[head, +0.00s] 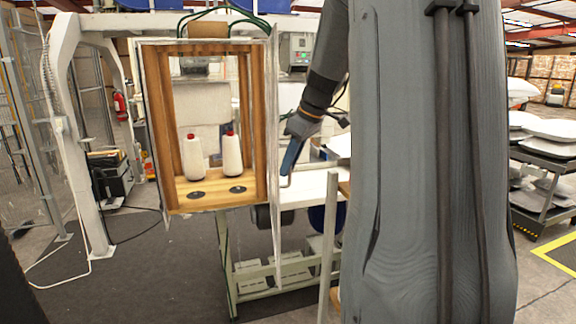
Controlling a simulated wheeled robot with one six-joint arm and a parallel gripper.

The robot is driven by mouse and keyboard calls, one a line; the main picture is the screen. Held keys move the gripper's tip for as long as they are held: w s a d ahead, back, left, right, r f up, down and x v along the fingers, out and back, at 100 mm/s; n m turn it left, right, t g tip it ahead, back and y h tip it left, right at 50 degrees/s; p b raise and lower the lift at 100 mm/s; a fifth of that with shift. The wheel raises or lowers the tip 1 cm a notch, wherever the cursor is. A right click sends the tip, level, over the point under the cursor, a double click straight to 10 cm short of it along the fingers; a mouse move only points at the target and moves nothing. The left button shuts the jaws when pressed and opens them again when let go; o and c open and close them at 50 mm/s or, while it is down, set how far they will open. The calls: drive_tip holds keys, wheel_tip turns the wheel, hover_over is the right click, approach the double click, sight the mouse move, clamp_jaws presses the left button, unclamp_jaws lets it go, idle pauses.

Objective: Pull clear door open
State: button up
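A wooden cabinet frame (258,130) stands open-faced towards me, left of centre in the head view. A thin, pale, see-through edge (275,120) runs down the cabinet's right side. It looks like the clear door, but its angle is hard to judge. My gripper (287,178) points down just right of this edge. Whether it touches the door, and whether its fingers are open or shut, I cannot tell.
My own grey arm fills the right centre and hides much behind it. A pale bench (308,190) stands behind the gripper. A white arched post (72,130) is at the left. Dark floor (150,275) lies clear in front.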

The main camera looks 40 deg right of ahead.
drive_tip(key=shift+r, duration=0.1)
drive_tip(key=b+v, duration=0.2)
drive_tip(key=v, duration=0.5)
drive_tip(key=shift+s+r, duration=0.15)
drive_tip(key=shift+r, duration=0.15)
drive_tip(key=shift+d, duration=0.1)
